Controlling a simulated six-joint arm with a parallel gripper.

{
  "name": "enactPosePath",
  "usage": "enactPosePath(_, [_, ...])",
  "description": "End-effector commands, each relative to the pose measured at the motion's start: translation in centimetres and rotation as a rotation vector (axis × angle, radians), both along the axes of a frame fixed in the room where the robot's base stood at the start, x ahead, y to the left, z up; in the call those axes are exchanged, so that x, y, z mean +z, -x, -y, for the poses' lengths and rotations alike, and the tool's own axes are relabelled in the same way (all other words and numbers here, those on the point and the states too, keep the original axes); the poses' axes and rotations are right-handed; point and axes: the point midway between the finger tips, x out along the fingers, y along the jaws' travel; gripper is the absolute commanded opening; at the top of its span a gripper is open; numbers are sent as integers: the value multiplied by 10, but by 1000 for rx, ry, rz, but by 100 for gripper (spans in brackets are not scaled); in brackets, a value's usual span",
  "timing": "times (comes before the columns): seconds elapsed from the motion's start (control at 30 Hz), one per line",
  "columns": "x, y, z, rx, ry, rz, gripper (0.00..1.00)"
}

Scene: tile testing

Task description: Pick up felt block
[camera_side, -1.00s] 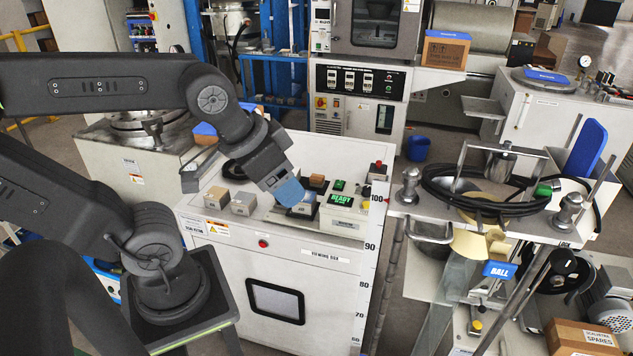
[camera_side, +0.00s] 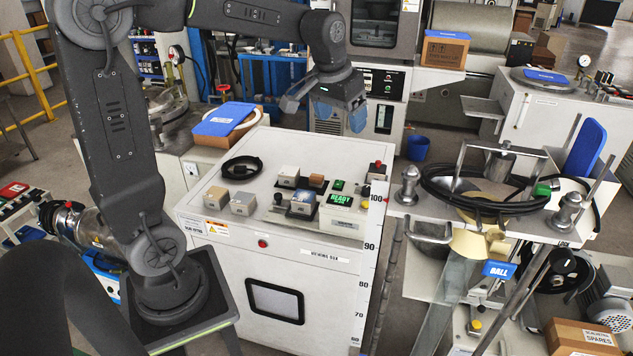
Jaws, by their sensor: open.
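Several small blocks sit on top of the white viewing box. A beige block (camera_side: 217,198) and a grey block (camera_side: 243,203) are at its front left. A pale block (camera_side: 289,174) and a brown block (camera_side: 316,181) are behind. A blue-grey block (camera_side: 303,200) sits in a dark holder beside the READY unit. I cannot tell by look alone which one is felt. My gripper (camera_side: 341,122) is open, pointing down, high above and behind the blocks, with nothing seen between its fingers. It touches none of the blocks.
The READY unit (camera_side: 343,211) and a red-topped button post (camera_side: 377,171) stand at the box's right. A coiled black cable (camera_side: 241,168) lies at its back left. A carton with a blue lid (camera_side: 223,119) stands behind. The rig with a cable-wrapped bowl (camera_side: 470,187) rises at the right.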

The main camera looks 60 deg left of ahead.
Motion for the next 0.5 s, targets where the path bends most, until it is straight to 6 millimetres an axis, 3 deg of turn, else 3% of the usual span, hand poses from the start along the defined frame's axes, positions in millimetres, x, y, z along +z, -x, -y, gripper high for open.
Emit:
enactPosePath(0.03, [-10, -18, -20, 37, 10, -27, 79])
enactPosePath(0.2, [-46, -63, -86, 147, 38, -91, 79])
enactPosePath(0.33, [-85, -87, -141, 231, 63, -138, 79])
enactPosePath(0.5, [-147, -101, -210, 335, 100, -196, 79])
